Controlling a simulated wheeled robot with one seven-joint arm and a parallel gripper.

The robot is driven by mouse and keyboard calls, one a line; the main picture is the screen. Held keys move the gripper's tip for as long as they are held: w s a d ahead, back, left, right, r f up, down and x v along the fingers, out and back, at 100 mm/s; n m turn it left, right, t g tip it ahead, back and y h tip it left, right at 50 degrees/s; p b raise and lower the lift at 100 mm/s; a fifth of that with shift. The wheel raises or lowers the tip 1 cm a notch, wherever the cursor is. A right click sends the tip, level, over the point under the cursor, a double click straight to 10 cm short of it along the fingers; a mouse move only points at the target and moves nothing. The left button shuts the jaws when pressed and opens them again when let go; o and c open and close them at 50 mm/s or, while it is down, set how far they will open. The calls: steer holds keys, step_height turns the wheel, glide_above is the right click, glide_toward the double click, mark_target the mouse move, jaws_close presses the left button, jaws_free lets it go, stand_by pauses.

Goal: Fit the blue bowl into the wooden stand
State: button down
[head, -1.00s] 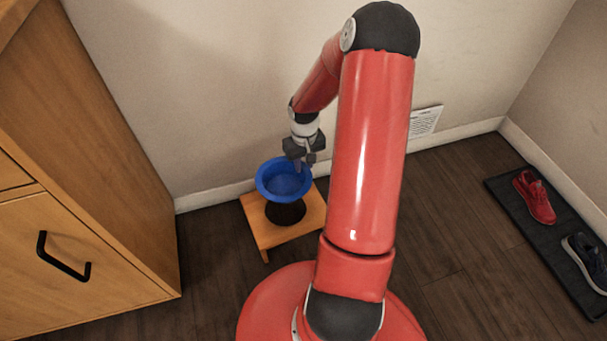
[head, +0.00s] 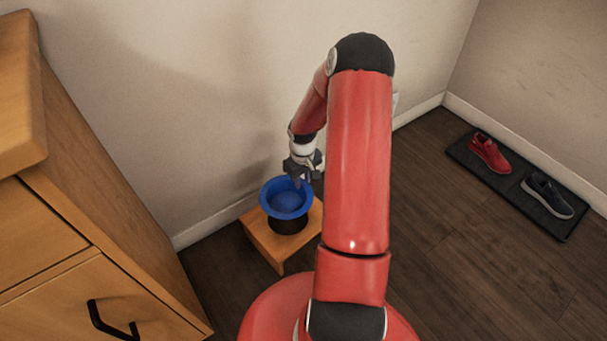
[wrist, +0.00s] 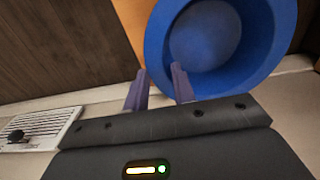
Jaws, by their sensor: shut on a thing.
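The blue bowl (head: 287,203) is held over the low wooden stand (head: 262,241), which stands on the floor near the wall. The stand has a round dark hole (head: 288,226) in its top, partly covered by the bowl in the head view. The bowl appears above the hole and slightly toward the wall; its exact height over the stand is hard to tell. My gripper (head: 301,183) is shut on the bowl's rim at the wall side. In the wrist view the fingers (wrist: 158,88) straddle the rim of the bowl (wrist: 270,70), with an edge of the stand behind.
A wooden cabinet (head: 90,230) with a black handle stands at the left. A dark mat (head: 548,208) with a red shoe (head: 489,153) and a dark shoe (head: 548,195) lies at the right. A wall vent (wrist: 40,125) shows in the wrist view. The floor between is clear.

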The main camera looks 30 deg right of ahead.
mark_target(303, 184)
stand_by(0.3)
steer(key=shift+f+b, duration=2.1)
steer(key=shift+f, duration=0.8)
steer(key=shift+f+b, duration=2.1)
steer(key=shift+f, duration=0.9)
steer(key=c, duration=1.1)
jaws_free()
steer(key=shift+r+p, duration=0.95)
steer(key=shift+r, duration=2.95)
